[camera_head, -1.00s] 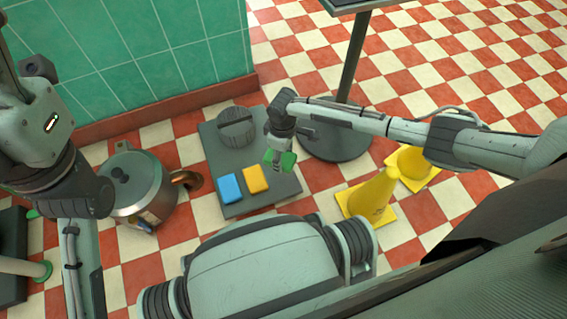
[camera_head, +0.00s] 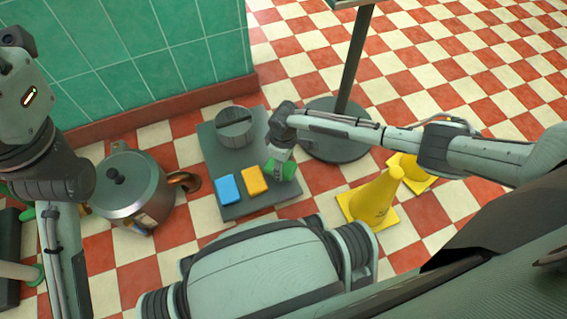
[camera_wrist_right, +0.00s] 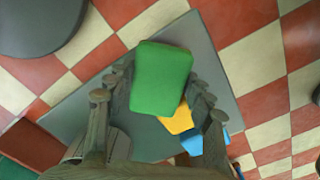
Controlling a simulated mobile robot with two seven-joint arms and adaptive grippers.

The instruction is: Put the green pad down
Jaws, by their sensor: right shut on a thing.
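My right gripper (camera_head: 279,160) is shut on the green pad (camera_head: 282,170). The green pad is over the right side of the dark grey board (camera_head: 213,158), right of the yellow pad (camera_head: 254,181) and the blue pad (camera_head: 228,189), which lie side by side on it. In the right wrist view the green pad (camera_wrist_right: 161,78) sits between the fingers and partly covers the yellow pad (camera_wrist_right: 179,121); the blue pad (camera_wrist_right: 193,143) shows beyond. I cannot tell whether the green pad touches the board. My left arm comes in at the left; its gripper does not show.
A grey round piece with a ridge (camera_head: 235,128) sits at the board's far end. A metal kettle (camera_head: 142,207) stands left of the board. Two yellow cones (camera_head: 375,199) stand to the right. A round pole base (camera_head: 335,145) is behind the right gripper. A green tiled wall (camera_head: 150,50) closes the back left.

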